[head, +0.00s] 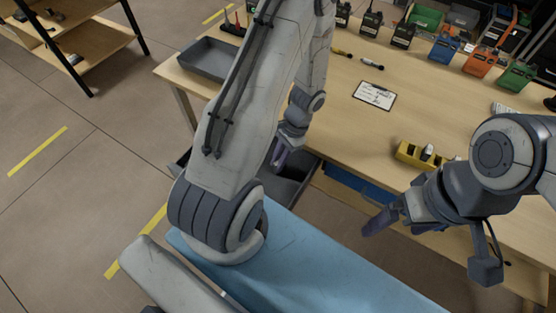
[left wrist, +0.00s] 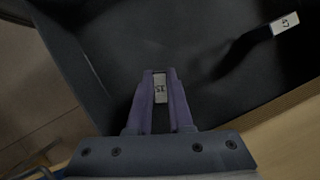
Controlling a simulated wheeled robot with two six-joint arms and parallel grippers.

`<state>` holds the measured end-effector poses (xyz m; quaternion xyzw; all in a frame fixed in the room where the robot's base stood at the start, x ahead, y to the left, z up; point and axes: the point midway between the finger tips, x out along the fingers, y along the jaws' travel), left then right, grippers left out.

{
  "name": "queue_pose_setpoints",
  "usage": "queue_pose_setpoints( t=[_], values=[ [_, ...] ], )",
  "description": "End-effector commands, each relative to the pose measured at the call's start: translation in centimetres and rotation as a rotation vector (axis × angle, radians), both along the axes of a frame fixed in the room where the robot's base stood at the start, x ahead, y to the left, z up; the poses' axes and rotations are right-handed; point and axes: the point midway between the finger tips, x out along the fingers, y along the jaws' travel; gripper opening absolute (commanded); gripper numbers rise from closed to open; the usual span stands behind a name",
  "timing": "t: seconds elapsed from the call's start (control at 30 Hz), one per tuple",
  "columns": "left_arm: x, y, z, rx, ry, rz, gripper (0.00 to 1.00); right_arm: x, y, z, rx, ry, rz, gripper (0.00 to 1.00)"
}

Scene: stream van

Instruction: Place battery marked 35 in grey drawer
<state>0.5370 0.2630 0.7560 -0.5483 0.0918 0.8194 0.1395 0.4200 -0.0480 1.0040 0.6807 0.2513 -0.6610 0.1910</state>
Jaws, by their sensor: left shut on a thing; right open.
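The grey drawer (head: 311,170) is pulled out from under the workbench, and its dark inside fills much of the left wrist view (left wrist: 75,55). My left gripper (head: 280,158) points down over the drawer. In the left wrist view its purple fingers are shut on a battery (left wrist: 160,88) with a white label that appears to read 35. Whether this battery touches the drawer floor I cannot tell. Another dark battery (left wrist: 262,38), its label apparently 47, lies in the drawer. My right gripper (head: 378,222) is open near the bench's front edge, apart from the drawer.
A blue drawer front (head: 352,186) sits right of the grey one. On the bench (head: 330,95) are a grey tray (head: 208,58), a clipboard (head: 374,95), a yellow holder (head: 420,157), and radios and coloured units along the back. Shelving stands at the upper left.

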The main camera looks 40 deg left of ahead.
Motion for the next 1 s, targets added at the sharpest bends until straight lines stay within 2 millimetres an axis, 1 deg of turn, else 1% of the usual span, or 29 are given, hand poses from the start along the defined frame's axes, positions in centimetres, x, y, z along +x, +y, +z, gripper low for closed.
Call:
queue_pose_setpoints(
  t=[0.13, 0.17, 0.2, 0.23, 0.5, 0.6, 0.67, 0.77, 1.0],
  values=[
    [0.0, 0.0, -0.4, 0.000, 0.000, 0.000, 0.00, 0.0, 0.0, -0.3, 0.000, 0.000, 0.000, 0.95],
    [0.0, 0.0, -0.3, 0.000, 0.000, 0.000, 0.26, 0.0, 0.0, -0.3, 0.000, 0.000, 0.000, 0.95],
    [0.0, 0.0, -0.3, 0.000, 0.000, 0.000, 0.42, 0.0, 0.0, -0.2, 0.000, 0.000, 0.000, 0.95],
    [0.0, 0.0, -0.3, 0.000, 0.000, 0.000, 0.49, 0.0, 0.0, -0.2, 0.000, 0.000, 0.000, 0.95],
    [0.0, 0.0, -0.3, 0.000, 0.000, 0.000, 0.49, 0.0, 0.0, -0.2, 0.000, 0.000, 0.000, 0.95],
    [0.0, 0.0, 0.3, 0.000, 0.000, 0.000, 0.49, 0.0, 0.0, 0.2, 0.000, 0.000, 0.000, 0.95],
    [0.3, 0.0, 0.6, 0.001, -0.003, 0.000, 0.49, 0.0, 0.0, 0.1, 0.000, 0.000, 0.000, 0.95],
    [0.9, -0.2, 2.2, 0.002, -0.005, 0.000, 0.49, 0.0, 0.0, 0.2, 0.000, 0.000, 0.000, 0.95],
    [2.8, -1.0, 7.0, 0.000, -0.006, 0.000, 0.49, 0.0, 0.0, 0.3, 0.000, 0.000, 0.000, 0.95]
  ],
)
